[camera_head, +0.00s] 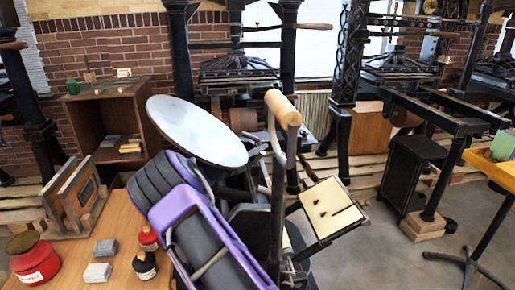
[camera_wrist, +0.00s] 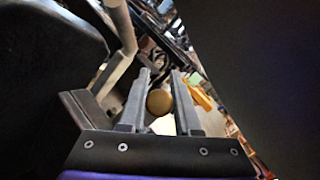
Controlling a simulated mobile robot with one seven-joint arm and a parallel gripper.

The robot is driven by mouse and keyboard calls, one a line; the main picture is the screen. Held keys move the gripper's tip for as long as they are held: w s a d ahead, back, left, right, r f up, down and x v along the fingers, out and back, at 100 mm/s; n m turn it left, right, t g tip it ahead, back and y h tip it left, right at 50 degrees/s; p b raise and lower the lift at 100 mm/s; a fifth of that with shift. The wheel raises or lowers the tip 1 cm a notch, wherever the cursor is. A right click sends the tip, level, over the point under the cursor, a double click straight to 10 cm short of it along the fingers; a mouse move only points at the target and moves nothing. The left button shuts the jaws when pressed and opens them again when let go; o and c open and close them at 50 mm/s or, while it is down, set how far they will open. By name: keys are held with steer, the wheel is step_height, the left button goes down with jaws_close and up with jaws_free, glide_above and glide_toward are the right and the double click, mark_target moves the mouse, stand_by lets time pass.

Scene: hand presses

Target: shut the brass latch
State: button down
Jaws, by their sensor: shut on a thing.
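My gripper (camera_wrist: 162,85) shows in the wrist view, its two grey fingers on either side of a round yellow-brown knob (camera_wrist: 160,102). I cannot tell whether this knob is part of the brass latch or the end of a wooden handle. No brass latch can be clearly made out in the head view. There my purple and grey arm covers part of the small press in front of me, and my fingertips cannot be made out. The press has a pale round disc (camera_head: 197,132), a lever with a wooden handle (camera_head: 283,108) and a tilted cream board (camera_head: 328,208).
A wooden table (camera_head: 120,222) at the lower left bears a red pot (camera_head: 34,262), small bottles (camera_head: 145,265), grey blocks (camera_head: 97,272) and a wooden rack (camera_head: 75,200). A brown cabinet (camera_head: 103,118) and large black presses (camera_head: 240,68) stand behind. Grey floor is open at the right.

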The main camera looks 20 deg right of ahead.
steer(key=c, duration=0.8)
jaws_free()
steer(key=shift+f, duration=0.25)
steer(key=shift+c, duration=0.2)
steer(key=shift+o, duration=1)
steer(key=shift+r, duration=0.1)
steer(key=p+v, duration=0.1)
steer(key=v, duration=1.6)
steer(key=shift+a, duration=0.2)
steer(key=shift+s, duration=0.15)
